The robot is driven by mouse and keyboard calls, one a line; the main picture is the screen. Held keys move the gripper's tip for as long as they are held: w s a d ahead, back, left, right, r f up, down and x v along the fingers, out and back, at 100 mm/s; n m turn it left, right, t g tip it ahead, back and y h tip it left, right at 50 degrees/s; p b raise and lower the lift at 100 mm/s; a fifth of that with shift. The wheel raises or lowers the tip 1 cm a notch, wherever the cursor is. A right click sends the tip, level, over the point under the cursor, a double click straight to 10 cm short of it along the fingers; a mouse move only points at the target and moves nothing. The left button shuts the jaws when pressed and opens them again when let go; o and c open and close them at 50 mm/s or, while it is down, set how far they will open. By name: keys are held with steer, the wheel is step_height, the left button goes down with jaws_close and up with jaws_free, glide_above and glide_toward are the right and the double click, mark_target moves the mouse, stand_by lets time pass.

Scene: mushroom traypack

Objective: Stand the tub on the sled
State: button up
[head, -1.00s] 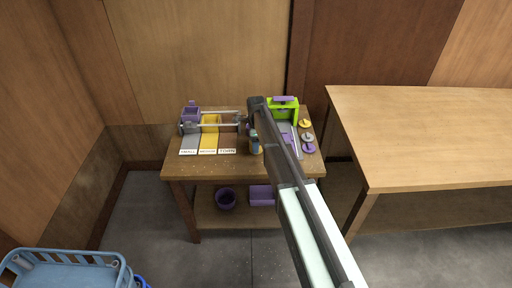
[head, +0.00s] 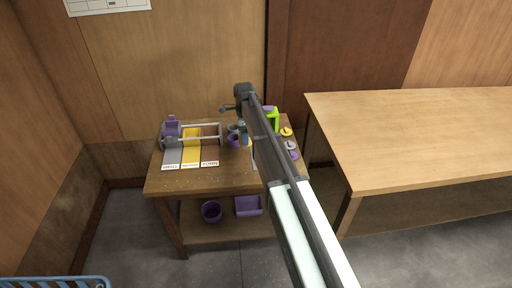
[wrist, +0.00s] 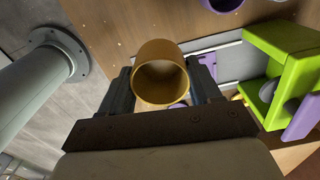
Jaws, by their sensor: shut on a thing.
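A yellow tub (wrist: 158,48) is held between the two dark fingers of my gripper (wrist: 163,72) in the wrist view. Its open mouth faces the camera. In the head view my gripper end (head: 232,105) is raised above the back of the small table, and the held tub cannot be made out there. A purple piece that looks like the sled (wrist: 208,60) lies on a grey track beyond the tub in the wrist view, partly hidden by a finger. In the head view my arm covers it.
A green frame (wrist: 283,70) stands beside the track. Purple and grey tubs (head: 234,141) stand on the small table (head: 200,182), left of my arm. Yellow, grey and purple discs (head: 290,145) lie at its right edge. Labelled lanes (head: 190,150) are at left. A larger bare table (head: 400,130) is at right.

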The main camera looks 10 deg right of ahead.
steer(key=w+d+r, duration=0.1)
steer(key=w+d, duration=0.5)
steer(key=d, duration=0.4)
steer(key=shift+n, duration=0.6)
steer(key=shift+s+a+f, duration=0.1)
steer(key=shift+s+f, duration=0.05)
steer(key=shift+f, duration=4.7)
steer(key=shift+f, duration=0.1)
steer(key=o, duration=1)
step_height(320, 180, up, 12)
steer(key=shift+r, duration=0.1)
